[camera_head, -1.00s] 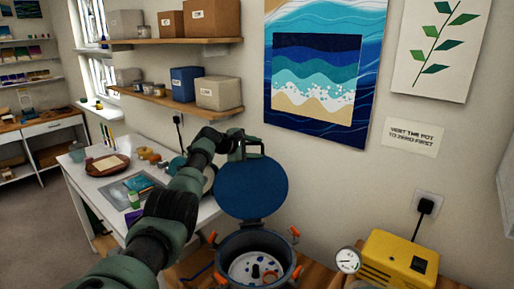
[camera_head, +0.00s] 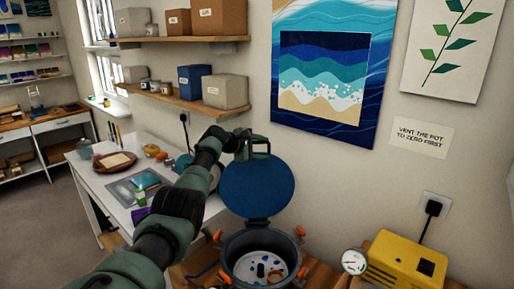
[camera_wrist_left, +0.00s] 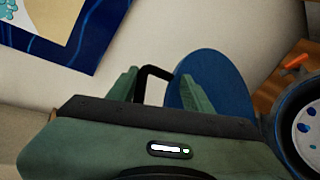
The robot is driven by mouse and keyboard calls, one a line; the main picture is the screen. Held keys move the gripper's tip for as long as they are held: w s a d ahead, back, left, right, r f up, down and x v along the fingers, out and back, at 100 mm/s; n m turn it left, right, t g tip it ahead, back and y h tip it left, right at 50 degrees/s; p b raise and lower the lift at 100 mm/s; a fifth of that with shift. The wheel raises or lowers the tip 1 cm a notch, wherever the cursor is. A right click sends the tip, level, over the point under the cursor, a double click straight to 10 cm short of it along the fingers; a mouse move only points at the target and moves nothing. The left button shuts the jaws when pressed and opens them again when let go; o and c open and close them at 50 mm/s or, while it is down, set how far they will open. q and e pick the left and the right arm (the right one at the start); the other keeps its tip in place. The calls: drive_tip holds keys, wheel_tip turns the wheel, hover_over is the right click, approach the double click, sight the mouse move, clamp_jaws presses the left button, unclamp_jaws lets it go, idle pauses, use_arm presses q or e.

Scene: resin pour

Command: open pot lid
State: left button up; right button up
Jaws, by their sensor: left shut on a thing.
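The blue round pot lid (camera_head: 258,190) stands upright above the back of the pot, its flat face toward me. The pot (camera_head: 232,254) is open below it, with a pale inside plate holding blue and dark items. Orange clamps sit around its rim. My left gripper (camera_head: 257,147) is shut on the lid's dark handle at the lid's top edge. In the left wrist view, the handle (camera_wrist_left: 151,71) sits between the two green fingers, and the lid (camera_wrist_left: 222,85) and pot rim (camera_wrist_left: 285,118) show to the right. My right gripper is not in view.
A yellow machine (camera_head: 402,262) and a pressure gauge (camera_head: 354,261) stand right of the pot. A white table (camera_head: 108,196) with a tray (camera_head: 122,188) and a brown plate lies to the left. Shelves with boxes (camera_head: 225,91) hang on the wall behind.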

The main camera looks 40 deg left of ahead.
use_arm(q)
drive_tip(key=b+v, duration=0.1)
drive_tip(key=v, duration=0.6)
drive_tip(key=shift+s, duration=0.25)
drive_tip(key=shift+s+a+r, duration=0.1)
drive_tip(key=shift+a, duration=0.05)
idle(0.3)
